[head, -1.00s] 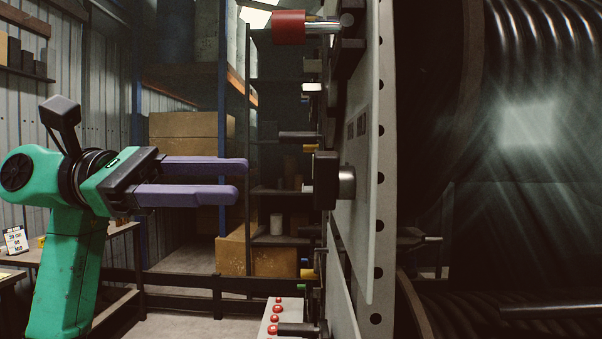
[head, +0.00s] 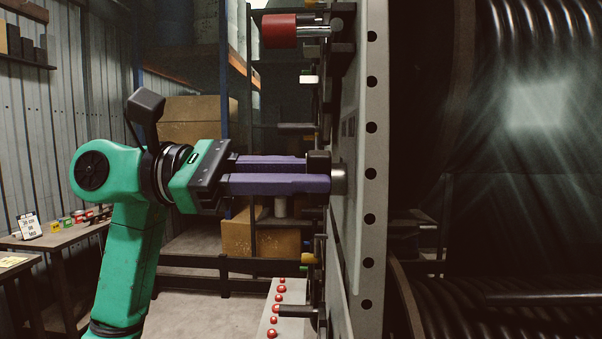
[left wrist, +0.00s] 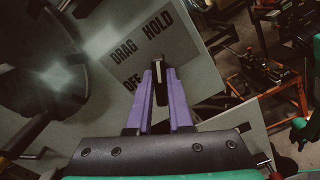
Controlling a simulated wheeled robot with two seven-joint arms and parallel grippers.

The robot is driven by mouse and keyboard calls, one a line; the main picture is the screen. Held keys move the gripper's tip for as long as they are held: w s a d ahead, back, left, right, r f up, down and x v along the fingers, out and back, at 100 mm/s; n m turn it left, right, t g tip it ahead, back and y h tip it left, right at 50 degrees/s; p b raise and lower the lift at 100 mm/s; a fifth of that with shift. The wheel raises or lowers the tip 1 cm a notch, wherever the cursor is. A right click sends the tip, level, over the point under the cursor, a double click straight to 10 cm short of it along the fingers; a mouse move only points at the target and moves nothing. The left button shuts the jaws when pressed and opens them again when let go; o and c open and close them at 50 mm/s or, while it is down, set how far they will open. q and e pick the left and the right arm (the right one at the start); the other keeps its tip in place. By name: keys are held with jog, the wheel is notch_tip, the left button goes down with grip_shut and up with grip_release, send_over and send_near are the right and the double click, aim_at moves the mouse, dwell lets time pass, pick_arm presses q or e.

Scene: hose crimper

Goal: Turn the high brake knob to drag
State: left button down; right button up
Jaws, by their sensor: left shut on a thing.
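The high brake knob (head: 319,158) is a black bar on a silver metal shaft, on the grey panel (head: 369,240). My left gripper (head: 318,173) reaches it from the left with purple fingers, shut on it. In the left wrist view the dark knob (left wrist: 153,86) stands between the purple fingertips (left wrist: 158,88). A label plate (left wrist: 178,50) behind it reads DRAG, HOLD and OFF. The knob's bar runs nearly upright in that view; which word it points to I cannot tell. My right gripper is in neither view.
A red cylinder (head: 280,31) sticks out from the panel above. A grey box with red buttons (head: 276,311) is below. A large black hose reel (head: 540,150) fills the right. A bench (head: 60,237) stands at the left.

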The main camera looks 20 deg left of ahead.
pick_arm(q)
jog(key=shift+n, duration=0.3)
jog(key=n, duration=0.3)
jog(key=n+p, duration=0.1)
jog(key=n, duration=0.7)
jog(key=shift+w+a+p, duration=0.1)
jog(key=shift+w+p, duration=0.2)
jog(key=shift+p, duration=0.05)
dwell(0.3)
jog(key=c, duration=0.8)
grip_release()
